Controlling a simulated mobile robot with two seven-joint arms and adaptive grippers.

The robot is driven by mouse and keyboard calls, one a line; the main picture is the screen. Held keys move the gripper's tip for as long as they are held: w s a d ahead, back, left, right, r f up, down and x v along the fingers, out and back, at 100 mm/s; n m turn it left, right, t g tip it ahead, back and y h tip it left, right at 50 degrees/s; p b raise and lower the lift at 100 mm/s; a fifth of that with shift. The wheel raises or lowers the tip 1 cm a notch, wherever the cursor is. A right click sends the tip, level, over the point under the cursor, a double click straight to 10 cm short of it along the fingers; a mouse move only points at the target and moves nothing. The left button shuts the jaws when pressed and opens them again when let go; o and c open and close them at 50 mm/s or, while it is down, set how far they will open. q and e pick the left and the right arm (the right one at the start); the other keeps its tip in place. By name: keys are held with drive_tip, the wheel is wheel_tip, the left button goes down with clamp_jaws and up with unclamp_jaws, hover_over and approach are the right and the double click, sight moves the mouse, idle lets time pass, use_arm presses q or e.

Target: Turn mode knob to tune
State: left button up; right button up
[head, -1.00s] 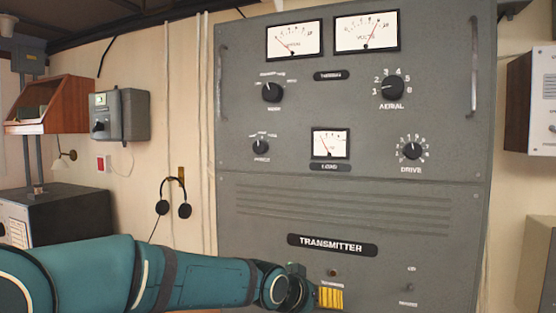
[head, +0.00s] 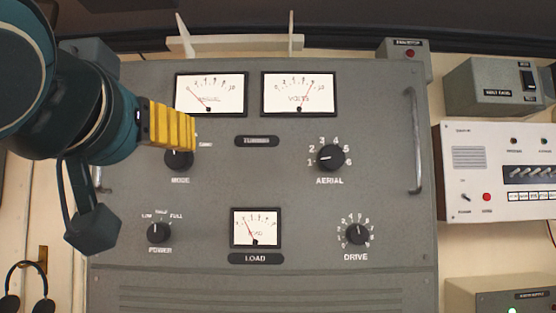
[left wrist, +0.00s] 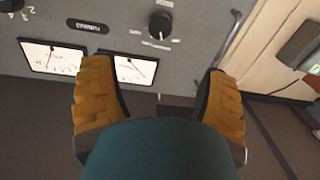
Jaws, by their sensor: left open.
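The mode knob (head: 178,160) is a black round knob at the upper left of the grey transmitter panel, above the word MODE. My left gripper (head: 190,126), with yellow ribbed fingers, is in front of the panel just above the knob and hides its scale and upper part in the head view. In the left wrist view the same knob (left wrist: 160,24) shows upside down, beyond the open, empty fingers (left wrist: 157,75) and roughly centred between them. My right gripper is not in view.
Two meters (head: 211,95) (head: 298,94) sit above the knob. The power knob (head: 159,232), load meter (head: 255,228), aerial knob (head: 330,157) and drive knob (head: 358,233) share the panel. Upright handles (head: 415,150) stand near its edges. A headset (head: 24,285) hangs at lower left.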

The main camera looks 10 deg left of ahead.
sight(176, 157)
use_arm(q)
drive_tip(key=p+x, duration=0.1)
drive_tip(key=x, duration=1.2)
drive_tip(key=shift+w+a+f+p, duration=0.1)
drive_tip(key=shift+w+p, duration=0.1)
drive_tip(key=shift+p, duration=0.15)
drive_tip(key=c, duration=1.2)
